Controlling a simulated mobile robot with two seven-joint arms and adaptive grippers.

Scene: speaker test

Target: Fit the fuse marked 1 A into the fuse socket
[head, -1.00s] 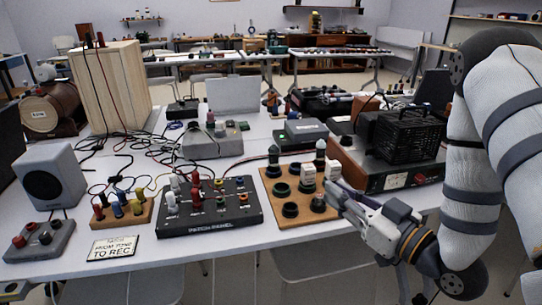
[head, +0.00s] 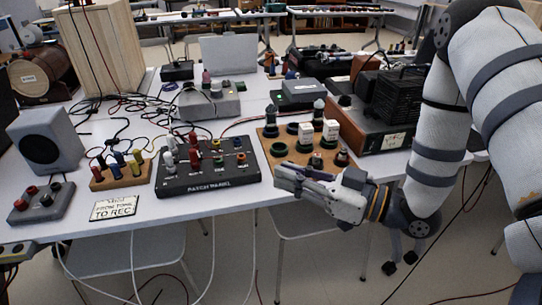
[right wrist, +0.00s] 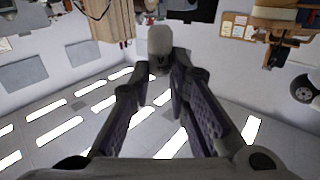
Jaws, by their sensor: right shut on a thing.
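My right gripper (head: 284,171) is at the front left edge of a wooden board (head: 268,148). In the right wrist view its fingertips (right wrist: 164,66) are shut on a pale grey rounded piece (right wrist: 160,42), perhaps a fuse; no marking can be read. In the head view I cannot make that piece out. The board carries several round green and dark sockets, one green-rimmed (head: 280,149) just behind the gripper. Two white blocks (head: 305,132) (head: 330,130) stand upright on it; their print is too small to read. I cannot tell which is the fuse socket. My left gripper is not in view.
A black patch panel (head: 207,178) lies left of the board. A brown-based device (head: 372,133) stands close on its right. A sign (head: 115,207), a speaker (head: 45,139) and loose cables are farther left. The table's front edge runs below the gripper.

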